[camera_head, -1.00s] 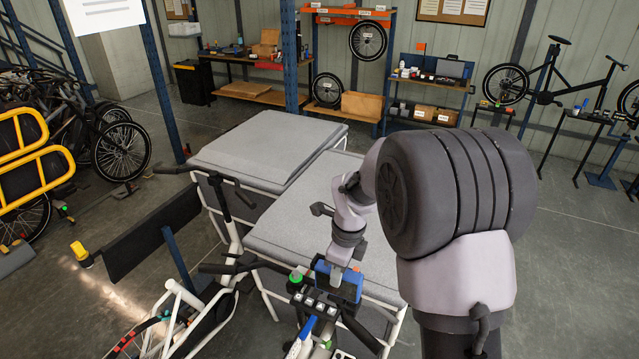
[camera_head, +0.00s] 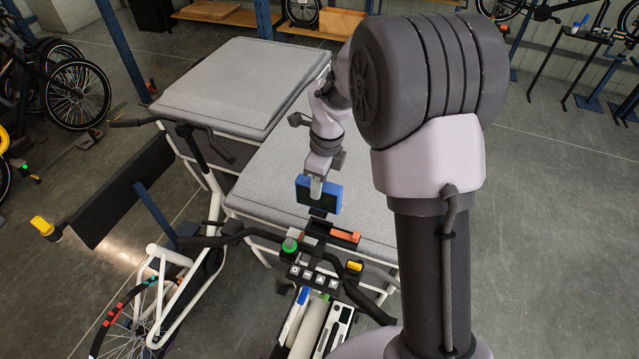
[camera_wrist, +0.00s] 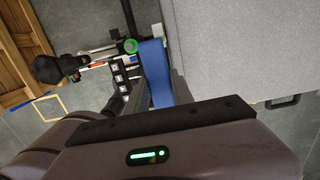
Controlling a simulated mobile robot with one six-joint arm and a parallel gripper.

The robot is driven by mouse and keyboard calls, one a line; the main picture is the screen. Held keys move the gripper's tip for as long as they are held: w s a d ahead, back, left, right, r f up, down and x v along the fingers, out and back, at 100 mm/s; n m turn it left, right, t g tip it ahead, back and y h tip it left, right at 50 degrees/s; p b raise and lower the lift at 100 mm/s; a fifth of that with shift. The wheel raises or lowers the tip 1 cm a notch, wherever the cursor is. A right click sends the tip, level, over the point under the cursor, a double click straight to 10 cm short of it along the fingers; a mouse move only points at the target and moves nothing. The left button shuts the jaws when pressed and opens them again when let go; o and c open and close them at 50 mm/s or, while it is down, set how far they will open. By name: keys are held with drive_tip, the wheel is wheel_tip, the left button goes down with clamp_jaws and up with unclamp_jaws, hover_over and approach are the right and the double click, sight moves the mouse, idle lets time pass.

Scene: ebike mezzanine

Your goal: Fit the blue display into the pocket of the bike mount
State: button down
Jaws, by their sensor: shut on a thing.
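The blue display (camera_head: 331,198) is held upright by my gripper (camera_head: 316,186), above and behind the handlebar. My gripper is shut on its upper part. In the wrist view the display (camera_wrist: 155,72) shows edge-on as a blue block at the fingers. The bike mount (camera_head: 320,229), a dark bracket with an orange piece (camera_head: 345,236), sits on the handlebar just below the display in the head view. The display appears apart from the mount, though the exact gap is hard to judge. The pocket's inside is not clearly visible.
A green button (camera_head: 289,245) and a button pad (camera_head: 312,277) sit on the handlebar, with a yellow piece (camera_head: 354,267) to the right. Grey padded platforms (camera_head: 240,85) lie behind. A black panel (camera_head: 120,200) stands left.

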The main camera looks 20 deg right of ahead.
sight(320, 207)
wheel_tip(320, 207, down, 5)
drive_tip(key=b, duration=0.4)
drive_tip(key=shift+s+f, duration=0.1)
drive_tip(key=shift+f, duration=0.1)
drive_tip(key=shift+r, duration=0.1)
drive_tip(key=shift+b, duration=0.7)
idle(0.7)
idle(0.3)
drive_tip(key=shift+f+b, duration=0.4)
drive_tip(key=shift+f, duration=0.05)
drive_tip(key=shift+f+b, duration=1.45)
drive_tip(key=shift+f, duration=0.15)
drive_tip(key=c, duration=1)
unclamp_jaws()
drive_tip(key=shift+r, duration=0.1)
